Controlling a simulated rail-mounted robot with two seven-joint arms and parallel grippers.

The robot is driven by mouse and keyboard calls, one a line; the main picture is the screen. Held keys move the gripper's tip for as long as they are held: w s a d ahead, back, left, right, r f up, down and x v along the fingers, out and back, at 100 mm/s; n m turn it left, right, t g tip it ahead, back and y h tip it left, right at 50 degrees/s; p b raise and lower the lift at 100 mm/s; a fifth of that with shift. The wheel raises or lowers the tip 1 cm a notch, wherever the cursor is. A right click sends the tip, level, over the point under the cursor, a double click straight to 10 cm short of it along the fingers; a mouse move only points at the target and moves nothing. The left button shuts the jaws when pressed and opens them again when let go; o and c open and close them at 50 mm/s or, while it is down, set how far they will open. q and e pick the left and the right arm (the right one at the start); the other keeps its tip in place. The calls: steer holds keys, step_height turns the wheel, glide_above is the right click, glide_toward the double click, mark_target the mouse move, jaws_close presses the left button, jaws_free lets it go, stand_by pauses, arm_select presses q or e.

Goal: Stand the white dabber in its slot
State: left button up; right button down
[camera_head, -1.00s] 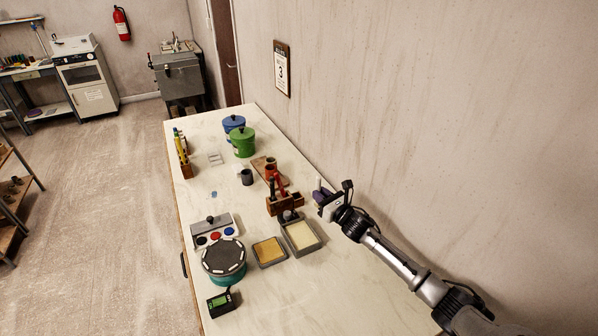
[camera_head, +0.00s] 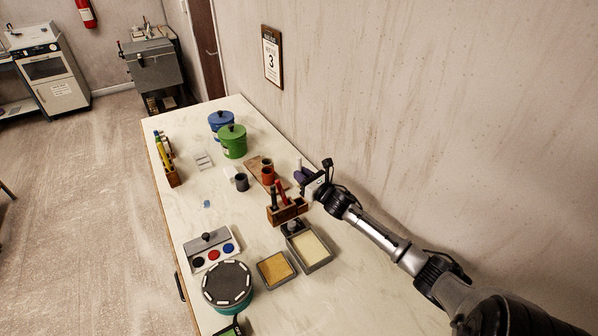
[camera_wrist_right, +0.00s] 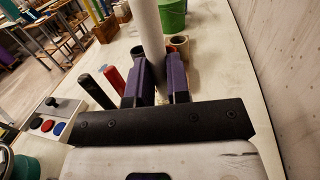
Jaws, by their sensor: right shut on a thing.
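The white dabber (camera_wrist_right: 148,28) is a pale upright cylinder between the purple fingers of my right gripper (camera_wrist_right: 157,85). In the head view my right gripper (camera_head: 303,178) is shut on it, and a short piece of the white dabber (camera_head: 299,164) shows above the fingers. The wooden rack (camera_head: 290,214) stands below and slightly left of the gripper in the picture. It holds a black dabber (camera_head: 274,197) and a red dabber (camera_head: 282,193). The slot for the white one and the dabber's lower end are hidden. My left gripper is not in view.
In front lie a grey tray (camera_head: 326,262) and a tan pad (camera_head: 275,268). The wall runs close along the right side.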

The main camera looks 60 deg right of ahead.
step_height(320, 180, down, 7)
steer(key=b, duration=0.5)
stand_by(0.3)
steer(key=shift+s+r, duration=0.1)
steer(key=shift+r, duration=0.2)
stand_by(0.6)
steer(key=shift+f, duration=0.2)
stand_by(0.4)
steer(key=shift+f+b, duration=0.75)
steer(key=shift+f, duration=0.05)
steer(key=shift+f+b, duration=0.75)
steer(key=shift+f, duration=0.15)
steer(key=shift+f+b, duration=0.45)
steer(key=shift+f, duration=0.1)
